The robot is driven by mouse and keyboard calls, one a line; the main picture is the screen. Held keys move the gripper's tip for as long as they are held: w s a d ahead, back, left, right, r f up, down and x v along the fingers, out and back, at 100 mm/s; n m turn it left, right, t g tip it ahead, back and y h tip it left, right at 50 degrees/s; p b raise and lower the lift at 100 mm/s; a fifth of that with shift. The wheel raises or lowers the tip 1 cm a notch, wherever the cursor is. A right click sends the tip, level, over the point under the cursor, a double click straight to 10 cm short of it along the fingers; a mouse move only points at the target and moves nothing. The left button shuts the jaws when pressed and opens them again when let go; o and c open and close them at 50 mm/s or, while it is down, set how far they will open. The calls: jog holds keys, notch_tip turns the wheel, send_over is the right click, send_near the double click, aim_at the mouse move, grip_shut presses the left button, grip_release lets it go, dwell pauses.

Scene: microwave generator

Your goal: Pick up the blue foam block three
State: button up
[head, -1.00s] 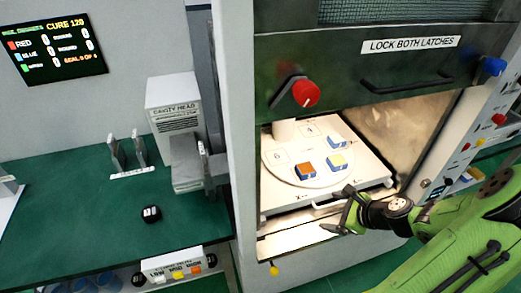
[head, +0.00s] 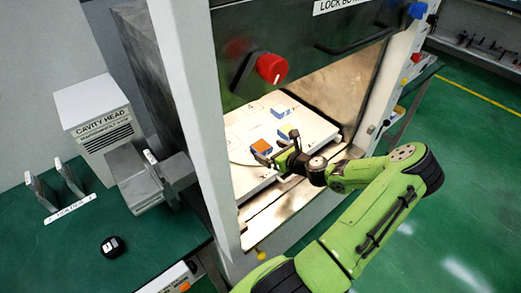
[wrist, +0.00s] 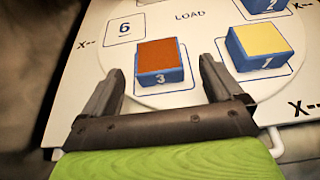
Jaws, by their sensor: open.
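Blue foam block three (wrist: 160,62), with an orange-brown top and a "3" on its front, sits on the white tray's round plate. In the wrist view it appears between the tips of my open, empty gripper (wrist: 160,78), with a gap on each side; depth is hard to tell. In the head view, block three (head: 261,147) is just beyond my gripper (head: 278,152), inside the microwave chamber. Block one (wrist: 262,48), with a yellow top, stands to its right, close to the right finger. Block two (wrist: 264,7) is behind block one, cut by the frame edge.
The white tray (head: 245,183) fills the chamber opening, with a front handle (wrist: 275,141). Empty marked spot six (wrist: 124,29) is left of block three. The raised door with a red knob (head: 271,68) hangs above. The chamber's left post (head: 190,110) stands beside the opening.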

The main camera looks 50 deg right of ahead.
aim_at(264, 149)
jog(key=x, duration=0.5)
jog(key=shift+a+b, duration=0.1)
jog(key=shift+b, duration=0.25)
jog(key=shift+s, duration=0.1)
jog(key=shift+c, duration=0.2)
jog(key=c, duration=1)
